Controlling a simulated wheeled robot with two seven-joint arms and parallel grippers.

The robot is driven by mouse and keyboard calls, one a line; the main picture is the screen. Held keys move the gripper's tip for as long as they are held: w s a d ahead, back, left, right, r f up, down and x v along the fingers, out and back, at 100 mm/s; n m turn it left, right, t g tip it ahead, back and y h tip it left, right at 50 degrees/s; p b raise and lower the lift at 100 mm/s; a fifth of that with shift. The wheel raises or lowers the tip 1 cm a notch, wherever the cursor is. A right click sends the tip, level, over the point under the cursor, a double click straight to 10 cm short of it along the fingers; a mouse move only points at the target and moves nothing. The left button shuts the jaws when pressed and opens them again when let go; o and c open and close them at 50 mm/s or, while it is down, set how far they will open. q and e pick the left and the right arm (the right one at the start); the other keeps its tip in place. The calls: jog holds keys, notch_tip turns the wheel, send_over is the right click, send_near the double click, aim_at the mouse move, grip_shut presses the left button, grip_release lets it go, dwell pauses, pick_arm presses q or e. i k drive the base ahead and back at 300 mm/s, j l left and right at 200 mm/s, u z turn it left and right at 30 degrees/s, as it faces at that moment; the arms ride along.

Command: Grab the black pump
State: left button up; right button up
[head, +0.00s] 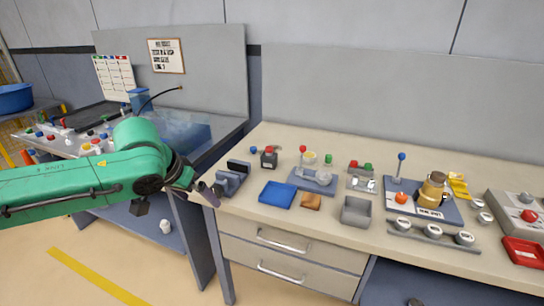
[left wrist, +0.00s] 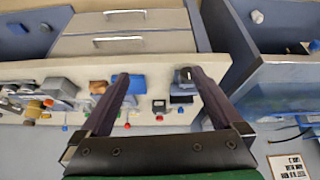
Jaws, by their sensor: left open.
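A small dark block with a red top (head: 269,157) stands near the back of the bench and is the likeliest black pump, though I cannot be sure. It also shows in the left wrist view (left wrist: 158,105), beyond the gap between my fingers. My left gripper (head: 207,194) is at the bench's left front corner, left of a blue-grey vise-like holder (head: 231,179). In the left wrist view my left gripper (left wrist: 155,77) is open with nothing between its fingers; the right finger's tip overlaps the dark holder (left wrist: 183,86). My right gripper is out of view.
A blue pad (head: 277,194), a brown block (head: 311,201) and a grey bin (head: 356,211) line the bench front. A fixture with a brass-coloured cylinder (head: 433,190) stands to the right. Another bench with a clear tank (head: 185,128) is at the left. A strip of bench front is clear.

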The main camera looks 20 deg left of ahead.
aim_at(267, 161)
jog(key=i, duration=1.3)
